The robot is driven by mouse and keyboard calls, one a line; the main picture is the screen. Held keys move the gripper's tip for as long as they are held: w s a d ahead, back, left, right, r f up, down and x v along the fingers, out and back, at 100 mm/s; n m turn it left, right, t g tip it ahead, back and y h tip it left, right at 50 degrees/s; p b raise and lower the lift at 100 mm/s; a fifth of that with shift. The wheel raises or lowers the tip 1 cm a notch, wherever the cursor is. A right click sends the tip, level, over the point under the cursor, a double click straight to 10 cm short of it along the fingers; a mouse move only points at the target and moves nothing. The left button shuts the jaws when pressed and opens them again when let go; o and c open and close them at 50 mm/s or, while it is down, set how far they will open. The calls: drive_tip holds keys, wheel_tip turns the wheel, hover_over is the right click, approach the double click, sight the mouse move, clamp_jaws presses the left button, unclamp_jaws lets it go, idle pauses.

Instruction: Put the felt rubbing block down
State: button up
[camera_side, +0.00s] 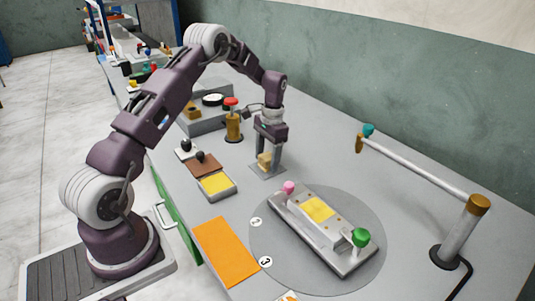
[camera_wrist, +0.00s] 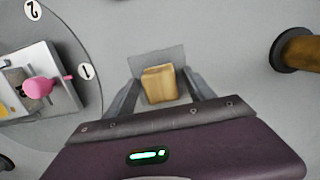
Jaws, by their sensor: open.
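The felt rubbing block (camera_side: 264,161) is a small pale wooden block. It stands on a grey square pad (camera_side: 269,171) on the table, and it also shows in the wrist view (camera_wrist: 159,84), where the pad (camera_wrist: 150,57) reaches out beyond it. My gripper (camera_side: 266,164) is low over the pad, with its fingers on either side of the block. In the wrist view my gripper (camera_wrist: 160,92) is open, with the block between the fingers. Any felt on the block's underside is hidden.
A round turntable (camera_side: 258,243) carries a metal press with a pink knob (camera_side: 289,187) and a green knob (camera_side: 360,237). A yellow pad tray (camera_side: 216,184) and an orange sheet (camera_side: 225,251) lie left of the turntable.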

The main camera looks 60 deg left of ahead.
wheel_tip(320, 180, up, 12)
drive_tip(key=w, duration=0.2)
drive_tip(key=s+d+r+t, duration=0.2)
drive_tip(key=s+d+r, duration=0.4)
drive_tip(key=d+r, duration=0.45)
drive_tip(key=s+d+r+t, duration=0.2)
drive_tip(key=s+d+r, duration=0.45)
drive_tip(key=s, duration=0.35)
drive_tip(key=s+d+f+t, duration=0.1)
drive_tip(key=s+d, duration=0.1)
drive_tip(key=s, duration=0.5)
drive_tip(key=s+d+f+t, duration=0.2)
drive_tip(key=s+d, duration=0.1)
drive_tip(key=s, duration=0.5)
drive_tip(key=shift+s+f, duration=0.15)
drive_tip(key=shift+f, duration=0.1)
